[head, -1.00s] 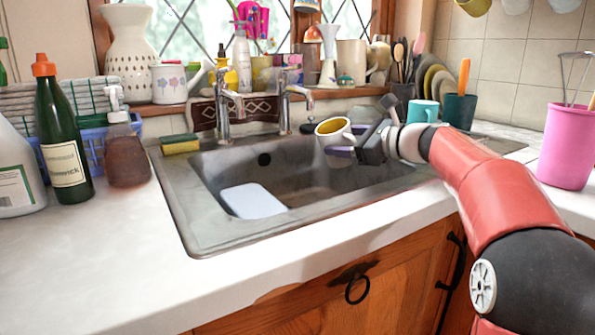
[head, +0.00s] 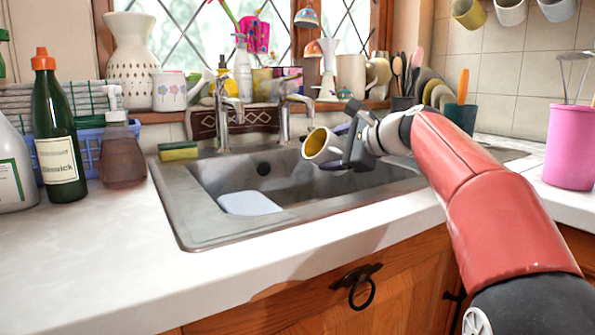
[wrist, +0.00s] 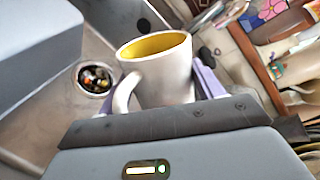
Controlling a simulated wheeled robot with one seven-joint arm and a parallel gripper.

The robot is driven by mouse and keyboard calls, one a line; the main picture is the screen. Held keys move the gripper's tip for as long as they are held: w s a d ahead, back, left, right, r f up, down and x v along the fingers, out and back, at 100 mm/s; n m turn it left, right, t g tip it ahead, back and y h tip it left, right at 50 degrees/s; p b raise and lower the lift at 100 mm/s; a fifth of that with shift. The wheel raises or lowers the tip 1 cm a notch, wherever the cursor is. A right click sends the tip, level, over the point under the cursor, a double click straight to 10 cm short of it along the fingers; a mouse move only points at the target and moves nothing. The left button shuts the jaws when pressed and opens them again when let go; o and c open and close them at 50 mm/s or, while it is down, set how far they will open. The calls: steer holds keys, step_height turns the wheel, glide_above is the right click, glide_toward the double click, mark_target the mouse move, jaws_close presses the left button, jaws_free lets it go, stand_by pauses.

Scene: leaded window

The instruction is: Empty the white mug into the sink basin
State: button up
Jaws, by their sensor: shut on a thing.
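The white mug (head: 318,151) with a yellow inside is held above the right part of the sink basin (head: 215,177). In the head view it tilts to the left, its mouth facing up and left. My gripper (head: 345,150) is shut on it from the right. In the wrist view the mug (wrist: 165,82) sits between the two purple fingers of my gripper (wrist: 158,92), its handle on the left. I cannot tell whether anything is inside it, and no stream shows at its rim.
A pale block (head: 250,203) lies in the basin. A drain with coloured bits (wrist: 95,78) shows in the wrist view. Two taps (head: 221,115) stand behind the basin. A sponge (head: 178,151) lies on the left rim; a green bottle (head: 57,140) and soap dispenser (head: 121,150) stand farther left.

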mark_target(329, 138)
steer(key=shift+s+a+r+n+h+b, duration=0.15)
steer(key=shift+r+n+h+b, duration=0.1)
steer(key=shift+r+n+h, duration=0.25)
steer(key=shift+s+a+r+n+h+b, duration=0.15)
steer(key=shift+r+n+h+b, duration=0.15)
steer(key=shift+n, duration=0.3)
stand_by(0.8)
steer(key=shift+s+a+r+n+t+h+b, duration=0.15)
steer(key=shift+s+a+n+t+b, duration=0.05)
steer(key=shift+a+n+b, duration=0.15)
steer(key=shift+s+a+r+n+t+h+b, duration=0.15)
steer(key=shift+a+n+t+b, duration=0.1)
steer(key=shift+a, duration=0.1)
stand_by(0.6)
steer(key=shift+s+a+r+n+h+p, duration=0.2)
steer(key=shift+a+r+n+h+p, duration=0.2)
steer(key=shift+n, duration=0.3)
stand_by(0.8)
steer(key=shift+s+a+r+n+t, duration=0.1)
steer(key=shift+a+r+n+t, duration=0.05)
steer(key=shift+n+t, duration=0.15)
stand_by(0.3)
